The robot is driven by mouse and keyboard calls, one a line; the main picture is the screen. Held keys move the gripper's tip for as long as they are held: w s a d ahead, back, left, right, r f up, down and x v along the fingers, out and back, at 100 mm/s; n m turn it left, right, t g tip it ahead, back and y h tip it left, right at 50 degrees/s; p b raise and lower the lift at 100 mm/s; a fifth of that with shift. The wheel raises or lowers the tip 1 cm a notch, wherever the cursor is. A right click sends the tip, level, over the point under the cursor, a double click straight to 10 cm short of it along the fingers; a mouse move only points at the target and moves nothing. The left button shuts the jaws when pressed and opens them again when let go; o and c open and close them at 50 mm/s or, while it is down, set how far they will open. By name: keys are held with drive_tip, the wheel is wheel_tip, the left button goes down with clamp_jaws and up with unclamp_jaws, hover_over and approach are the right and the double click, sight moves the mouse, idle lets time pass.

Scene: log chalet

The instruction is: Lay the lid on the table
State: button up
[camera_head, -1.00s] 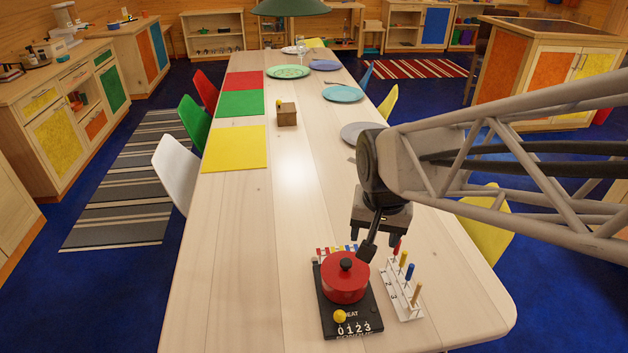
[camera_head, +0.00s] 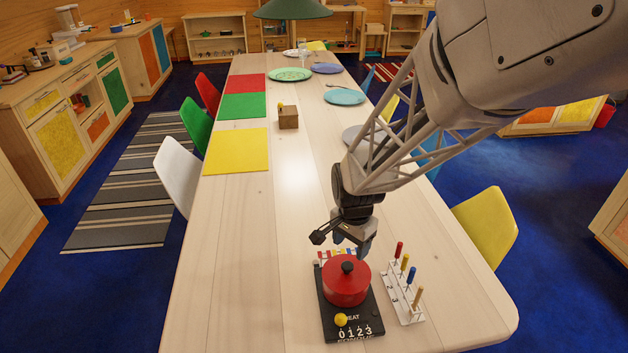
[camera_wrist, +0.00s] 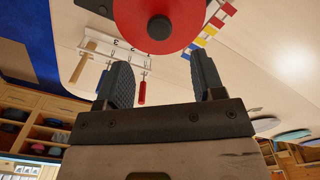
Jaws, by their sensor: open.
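A red pot with a red lid (camera_head: 347,268) and a black knob stands on a black heat base (camera_head: 352,321) near the front of the table (camera_head: 235,270). The lid sits on the pot. My gripper (camera_head: 353,250) is just behind and above the lid, pointing down. In the wrist view, the lid (camera_wrist: 187,20) with its black knob (camera_wrist: 159,27) lies just beyond my open, empty fingers (camera_wrist: 160,84). Nothing is between the fingers.
A white rack (camera_head: 401,298) with several coloured-handled sticks stands right of the pot. A yellow knob (camera_head: 341,320) is on the base's front. A coloured strip (camera_head: 335,254) lies behind the pot. The table's left front is clear. A small wooden box (camera_head: 288,117) stands farther back.

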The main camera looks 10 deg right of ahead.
sight(348, 264)
drive_tip(key=shift+f, duration=1.3)
drive_tip(key=shift+a+f, duration=0.1)
drive_tip(key=shift+f, duration=2.5)
drive_tip(key=c, duration=1.1)
drive_tip(key=shift+r, duration=0.15)
